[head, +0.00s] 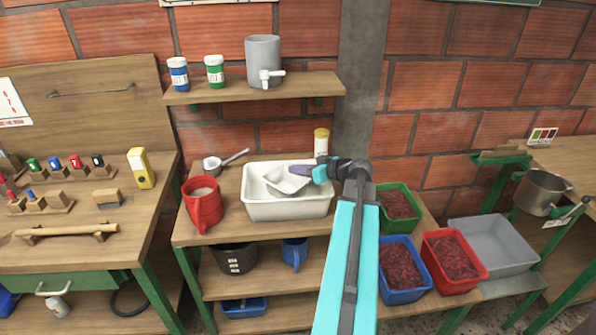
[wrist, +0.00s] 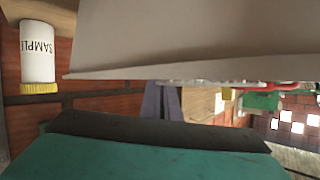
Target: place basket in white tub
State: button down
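The white tub (head: 262,212) stands on the wooden bench in the middle of the head view. The basket (head: 287,183), a pale grey-white open vessel, is over the tub's opening and looks tilted. Whether it touches the tub's floor cannot be told. My gripper (head: 318,172) is at the basket's right side, above the tub's back right rim, and looks shut on a purple-grey handle. In the wrist view the basket's pale wall (wrist: 200,40) fills the top, and the handle (wrist: 161,101) runs down behind my teal and dark gripper (wrist: 158,135). The fingertips are partly hidden.
A yellow-capped sample bottle (head: 321,142) stands close behind my gripper. A red jug (head: 203,207) and a white scoop (head: 222,162) are left of the tub. Green (head: 380,190), blue (head: 384,252) and red (head: 430,246) crates of red fruit stand right, beside a grey bin (head: 490,233).

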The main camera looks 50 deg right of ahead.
jog(key=shift+f, duration=0.45)
jog(key=shift+f+b, duration=0.6)
jog(key=shift+b, duration=0.4)
jog(key=c, duration=2)
grip_release()
jog(key=shift+r+p, duration=0.1)
jog(key=shift+p, duration=0.25)
jog(key=shift+s+r+p, duration=0.1)
jog(key=shift+r+p, duration=0.55)
jog(key=shift+p, duration=0.2)
jog(key=b+v, duration=0.2)
jog(key=v, duration=0.9)
jog(key=shift+s+d+r+b, duration=0.1)
jog(key=shift+s+b, duration=0.25)
